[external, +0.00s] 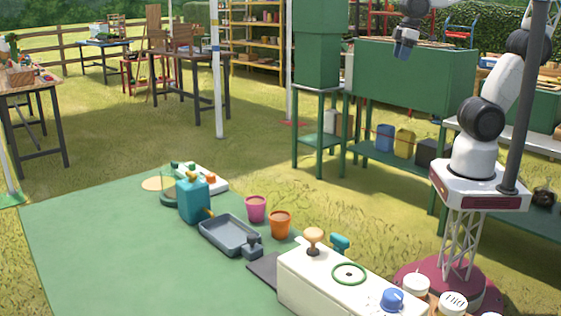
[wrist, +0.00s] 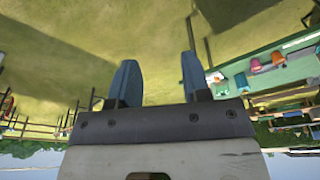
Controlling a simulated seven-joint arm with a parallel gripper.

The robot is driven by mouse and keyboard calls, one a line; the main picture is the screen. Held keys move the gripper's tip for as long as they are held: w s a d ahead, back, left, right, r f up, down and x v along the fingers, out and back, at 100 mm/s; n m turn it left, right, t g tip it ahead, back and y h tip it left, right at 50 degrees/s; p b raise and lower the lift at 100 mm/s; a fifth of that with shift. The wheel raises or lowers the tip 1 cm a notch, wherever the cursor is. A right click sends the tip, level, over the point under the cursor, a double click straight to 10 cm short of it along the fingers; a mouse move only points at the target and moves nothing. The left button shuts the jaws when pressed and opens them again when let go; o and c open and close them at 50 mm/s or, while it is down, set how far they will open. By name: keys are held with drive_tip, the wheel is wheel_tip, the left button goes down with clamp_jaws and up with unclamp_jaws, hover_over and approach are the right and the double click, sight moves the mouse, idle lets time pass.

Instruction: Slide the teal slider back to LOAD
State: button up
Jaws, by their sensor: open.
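A teal handle (external: 340,243), which looks like the slider, stands at the back edge of a cream box (external: 335,286). Its track and any LOAD mark are too small to make out. I cannot pick out the slider for sure in the wrist view.
The cream box also carries a wooden knob (external: 314,236), a green ring (external: 348,273) and a blue knob (external: 392,299). A grey tray (external: 228,238), pink pot (external: 256,208), orange pot (external: 280,224) and teal can (external: 193,203) stand nearby. The green mat (external: 110,250) is mostly clear.

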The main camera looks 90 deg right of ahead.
drive_tip(key=w+a+r+n+g, duration=0.15)
drive_tip(key=w+a+n, duration=0.85)
drive_tip(key=w+a, duration=1.3)
drive_tip(key=n, duration=1.5)
hover_over(340, 236)
drive_tip(key=shift+g, duration=0.45)
drive_tip(key=f, duration=2)
drive_tip(key=shift+w+d+f, duration=0.2)
drive_tip(key=shift+d+f, duration=0.05)
drive_tip(key=shift+d, duration=0.15)
drive_tip(key=shift+s+a+f, duration=0.2)
drive_tip(key=shift+a+f, duration=0.05)
drive_tip(key=shift+a, duration=0.2)
drive_tip(key=shift+f, duration=0.1)
drive_tip(key=shift+f, duration=3.8)
